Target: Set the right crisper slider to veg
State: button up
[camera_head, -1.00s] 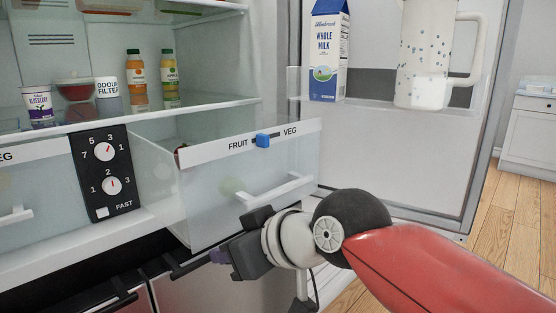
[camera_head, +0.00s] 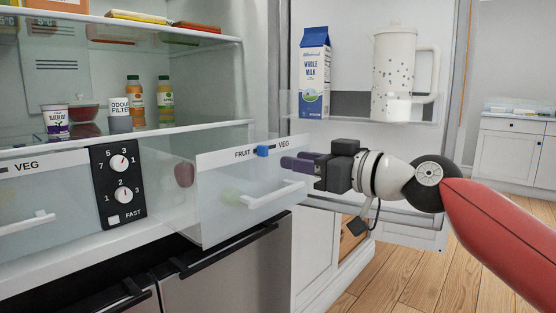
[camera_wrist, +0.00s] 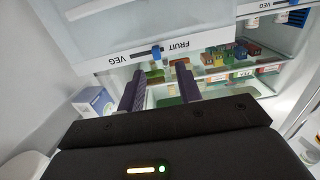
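The right crisper drawer (camera_head: 240,205) is pulled partly out. Its white label strip reads FRUIT at left and VEG at right. The blue slider knob (camera_head: 262,151) sits in a dark slot between the words, nearer FRUIT; the knob also shows in the wrist view (camera_wrist: 156,52), where the label is upside down. My gripper (camera_head: 284,163) is in front of the strip's VEG end, slightly below the label. In the wrist view my gripper (camera_wrist: 159,70) has its two purple fingers well apart with nothing between them. The knob lies beyond the tips, apart from them.
The drawer's white handle (camera_head: 265,194) is just below my fingers. A control panel with two dials (camera_head: 118,186) stands left of the drawer. The open fridge door holds a milk carton (camera_head: 314,75) and a speckled white jug (camera_head: 395,75) above my gripper. Bottles stand on the shelf behind.

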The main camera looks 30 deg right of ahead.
aim_at(267, 151)
jog(key=x, duration=0.2)
jog(key=p+x, duration=0.1)
jog(key=x, duration=0.4)
jog(key=shift+w+d+r, duration=0.2)
jog(key=shift+w+d, duration=0.05)
jog(key=shift+w, duration=0.2)
grip_shut()
